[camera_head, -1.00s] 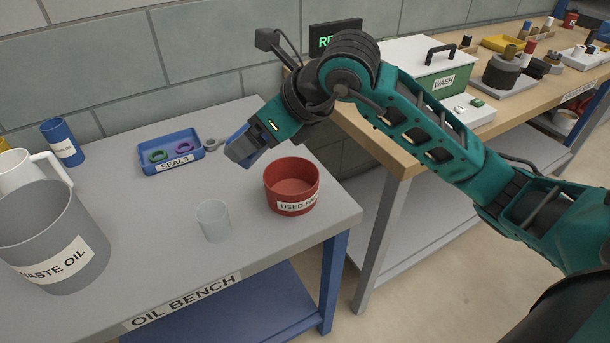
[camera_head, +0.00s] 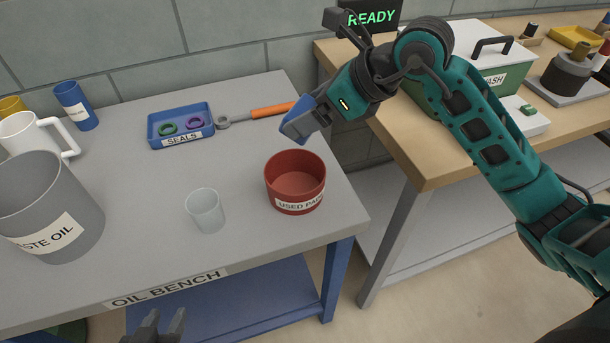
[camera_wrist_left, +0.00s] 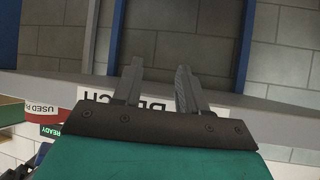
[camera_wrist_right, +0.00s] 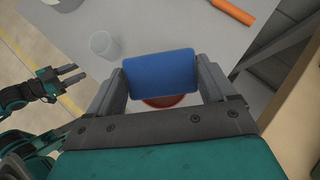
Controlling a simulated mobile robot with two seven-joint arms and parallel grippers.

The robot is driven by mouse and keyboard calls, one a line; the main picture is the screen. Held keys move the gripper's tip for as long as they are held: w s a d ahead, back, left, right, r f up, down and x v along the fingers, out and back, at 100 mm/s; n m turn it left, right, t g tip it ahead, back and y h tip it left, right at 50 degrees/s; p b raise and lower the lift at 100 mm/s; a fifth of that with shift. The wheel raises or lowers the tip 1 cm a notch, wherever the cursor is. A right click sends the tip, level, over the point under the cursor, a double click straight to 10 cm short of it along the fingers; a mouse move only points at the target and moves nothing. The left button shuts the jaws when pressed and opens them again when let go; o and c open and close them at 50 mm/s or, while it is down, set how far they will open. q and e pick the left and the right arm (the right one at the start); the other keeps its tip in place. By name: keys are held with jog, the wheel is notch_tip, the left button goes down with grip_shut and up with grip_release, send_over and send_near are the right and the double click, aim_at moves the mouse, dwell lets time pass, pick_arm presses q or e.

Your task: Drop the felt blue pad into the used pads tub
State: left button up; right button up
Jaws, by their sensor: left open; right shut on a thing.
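The blue pad (camera_head: 298,122) is held in my right gripper (camera_wrist_right: 160,78), a little above and behind the used pads tub. In the right wrist view the pad (camera_wrist_right: 160,74) spans between the two fingers. The used pads tub (camera_head: 296,198) is a round red container near the right end of the grey bench; its floor shows bare in the head view. In the right wrist view its rim (camera_wrist_right: 165,101) shows just below the pad, mostly hidden. My left gripper (camera_head: 166,325) is open and empty at the bottom of the head view, in front of the bench edge; its fingers (camera_wrist_left: 158,88) stand apart.
A clear cup (camera_head: 206,210) stands left of the tub. A blue seals tray (camera_head: 182,125) and an orange-handled wrench (camera_head: 262,113) lie behind it. The waste oil container (camera_head: 45,210) is at far left. A wooden bench (camera_head: 440,165) stands at right.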

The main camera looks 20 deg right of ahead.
notch_tip(320, 180, down, 5)
jog(key=b, duration=0.3)
jog(key=shift+f+b, duration=0.25)
jog(key=shift+b, duration=0.25)
jog(key=shift+f, duration=0.2)
jog(key=o, duration=0.8)
jog(key=shift+o, duration=0.2)
jog(key=v, duration=1.3)
